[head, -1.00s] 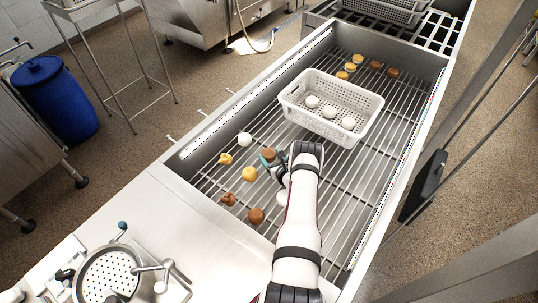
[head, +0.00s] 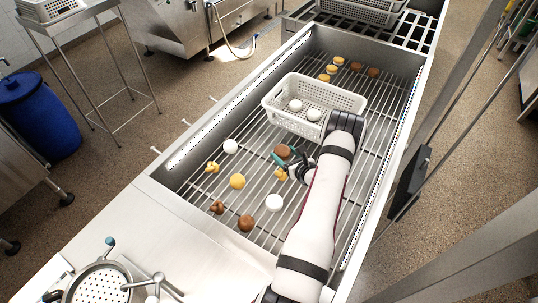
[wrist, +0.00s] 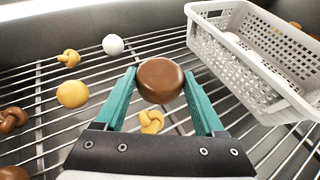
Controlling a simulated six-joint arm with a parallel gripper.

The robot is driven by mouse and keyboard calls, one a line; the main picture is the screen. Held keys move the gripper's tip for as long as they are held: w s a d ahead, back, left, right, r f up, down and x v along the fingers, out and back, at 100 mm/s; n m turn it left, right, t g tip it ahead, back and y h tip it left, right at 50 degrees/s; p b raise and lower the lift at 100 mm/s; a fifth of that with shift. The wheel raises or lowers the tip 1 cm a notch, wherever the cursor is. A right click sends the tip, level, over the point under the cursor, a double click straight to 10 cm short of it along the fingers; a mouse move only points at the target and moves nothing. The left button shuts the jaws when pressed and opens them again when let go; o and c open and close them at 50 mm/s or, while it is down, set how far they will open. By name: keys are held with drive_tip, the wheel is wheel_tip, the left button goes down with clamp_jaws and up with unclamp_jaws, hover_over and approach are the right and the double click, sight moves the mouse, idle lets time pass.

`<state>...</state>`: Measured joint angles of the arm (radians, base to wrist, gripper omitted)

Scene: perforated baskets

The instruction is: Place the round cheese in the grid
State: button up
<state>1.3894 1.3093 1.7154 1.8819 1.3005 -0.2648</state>
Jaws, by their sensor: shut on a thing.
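My gripper (wrist: 161,82) is shut on a brown round cheese (wrist: 160,80), with a teal finger on each side of it. Other round cheeses lie on the metal bar grid (head: 330,205): a white one (head: 230,146), a yellow one (head: 237,181), a second white one (head: 274,203) and a brown one (head: 246,223). A yellow knot-shaped piece (wrist: 152,121) shows below the held cheese, between the fingers.
The white perforated basket (head: 279,116) holds white round cheeses; my arm hides part of it. Yellow and brown rounds (head: 338,61) lie behind it. Knotted pieces (head: 212,167) lie at left. Steel walls edge the bars, and a dark grate (head: 420,40) lies at the far end.

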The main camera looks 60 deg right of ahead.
drive_tip(key=shift+s+r, duration=0.3)
drive_tip(key=w+a+n+t+y, duration=0.2)
drive_tip(key=w+a+n+y, duration=0.35)
drive_tip(key=w+a, duration=0.2)
drive_tip(key=n+g+y, duration=0.1)
drive_tip(key=n+y, duration=0.4)
drive_tip(key=y, duration=0.2)
hover_over(197, 194)
wheel_tip(197, 194, down, 7)
drive_tip(key=shift+s+r, duration=0.1)
drive_tip(key=shift+r, duration=0.05)
wheel_tip(197, 194, down, 3)
drive_tip(key=shift+f+h, duration=0.15)
drive_tip(key=shift+h, duration=0.1)
drive_tip(key=shift+f, duration=0.3)
drive_tip(key=shift+f, duration=0.15)
drive_tip(key=o, duration=1.4)
